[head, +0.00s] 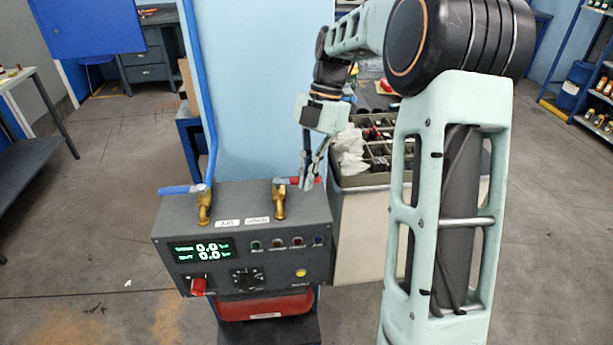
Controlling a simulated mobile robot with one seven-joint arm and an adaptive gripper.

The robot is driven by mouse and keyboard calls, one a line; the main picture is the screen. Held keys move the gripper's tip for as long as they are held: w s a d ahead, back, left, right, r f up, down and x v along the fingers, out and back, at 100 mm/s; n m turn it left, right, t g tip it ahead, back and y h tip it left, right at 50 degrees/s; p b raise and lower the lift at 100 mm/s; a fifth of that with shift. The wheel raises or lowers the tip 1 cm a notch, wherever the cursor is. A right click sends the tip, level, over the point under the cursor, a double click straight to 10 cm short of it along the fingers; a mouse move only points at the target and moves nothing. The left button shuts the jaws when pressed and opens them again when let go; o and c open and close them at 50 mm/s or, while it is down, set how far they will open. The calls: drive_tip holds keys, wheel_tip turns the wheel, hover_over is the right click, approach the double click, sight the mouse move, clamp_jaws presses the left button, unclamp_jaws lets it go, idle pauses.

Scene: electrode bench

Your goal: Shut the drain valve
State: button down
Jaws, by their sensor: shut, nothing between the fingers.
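A grey control box (185,228) stands in the middle of the head view with two brass valves on its top. The left valve (204,207) has a blue lever (178,190) pointing left. The right valve (279,203) has a red lever (290,181) pointing right, partly hidden behind my gripper. White labels sit in front of the valves; their small text is too unclear to tell which one is the drain. My gripper (307,187) points down, shut and empty, at the red lever's right part. I cannot tell whether it touches the lever.
The box front has a lit display (204,251), a red knob (198,286), a black dial (247,279) and a yellow button (300,272). A blue hose (209,125) rises behind the left valve. A compartmented crate (372,176) stands close on the right.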

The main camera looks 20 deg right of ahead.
drive_tip(key=shift+w+d+r, duration=0.1)
drive_tip(key=shift+w+d, duration=0.2)
drive_tip(key=shift+w, duration=0.05)
idle(0.3)
drive_tip(key=shift+s, duration=0.1)
